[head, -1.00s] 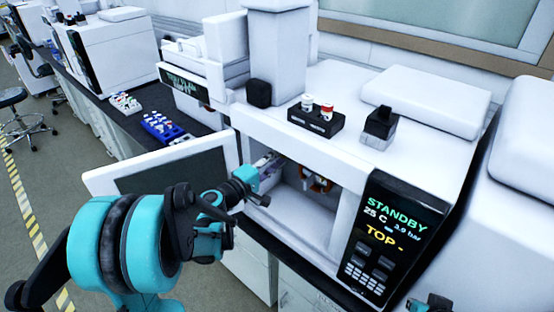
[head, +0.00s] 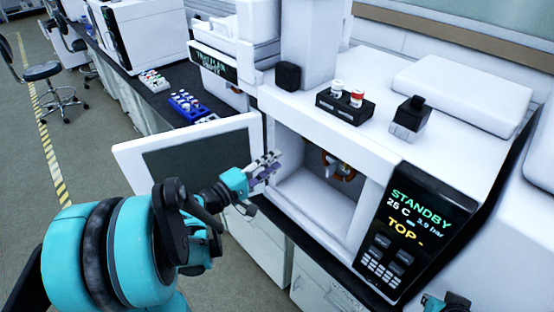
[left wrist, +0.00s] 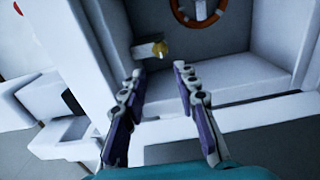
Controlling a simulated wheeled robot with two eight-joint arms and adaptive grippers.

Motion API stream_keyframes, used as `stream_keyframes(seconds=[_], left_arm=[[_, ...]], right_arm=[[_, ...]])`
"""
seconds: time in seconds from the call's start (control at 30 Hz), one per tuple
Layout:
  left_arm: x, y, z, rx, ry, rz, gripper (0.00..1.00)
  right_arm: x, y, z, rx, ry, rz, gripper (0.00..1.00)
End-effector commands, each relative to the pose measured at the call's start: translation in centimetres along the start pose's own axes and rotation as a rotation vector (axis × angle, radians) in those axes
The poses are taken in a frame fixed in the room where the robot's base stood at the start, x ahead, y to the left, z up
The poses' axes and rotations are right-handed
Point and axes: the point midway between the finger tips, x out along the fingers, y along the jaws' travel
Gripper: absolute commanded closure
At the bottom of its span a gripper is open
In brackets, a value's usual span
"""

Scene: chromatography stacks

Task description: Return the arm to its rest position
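My left gripper (head: 272,165) is open and empty, at the left front of the open oven chamber (head: 315,196), near the open door's inner edge. In the left wrist view its two purple-and-grey fingers (left wrist: 158,75) stand apart with nothing between them, facing the chamber. My left arm reaches in from the lower left of the head view. A small teal and dark part of my right arm shows at the bottom right edge; its fingers are not visible.
The oven door (head: 190,155) is swung open to the left. An orange ring (left wrist: 200,10) and a brass-tipped fitting (left wrist: 160,48) are inside the chamber. A black vial holder (head: 345,107) and a dark-topped block (head: 410,118) stand on the oven. A blue rack (head: 190,106) is on the bench.

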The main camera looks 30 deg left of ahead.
Motion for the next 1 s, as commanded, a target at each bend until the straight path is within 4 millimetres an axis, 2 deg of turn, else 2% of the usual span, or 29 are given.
stream_keyframes(seconds=[0.37,0.47,0.57,0.67,0.73,0.8,0.9,1.0], left_arm=[[0.0,0.0,0.0,0.000,0.000,0.000,0.70],[0.3,-0.2,0.7,0.015,-0.014,-0.025,0.70],[1.1,-1.2,3.3,0.076,-0.062,-0.116,0.70],[1.4,-3.1,7.4,0.200,-0.144,-0.274,0.70],[0.8,-4.6,10.5,0.319,-0.211,-0.400,0.70],[-0.5,-6.1,13.0,0.453,-0.275,-0.520,0.70],[-3.0,-7.6,15.4,0.660,-0.355,-0.672,0.70],[-5.8,-8.4,16.5,0.867,-0.415,-0.791,0.70]], right_arm=[[0.0,0.0,0.0,0.000,0.000,0.000,1.00],[0.0,0.0,0.0,0.000,0.000,0.000,1.00],[0.0,0.0,0.0,0.000,0.000,0.000,1.00],[0.0,0.0,0.0,0.000,0.000,0.000,1.00],[0.0,0.0,0.0,0.000,0.000,0.000,1.00],[0.0,0.0,0.0,0.000,0.000,0.000,1.00],[0.0,0.0,0.0,0.000,0.000,0.000,1.00],[0.0,0.0,0.0,0.000,0.000,0.000,1.00]])
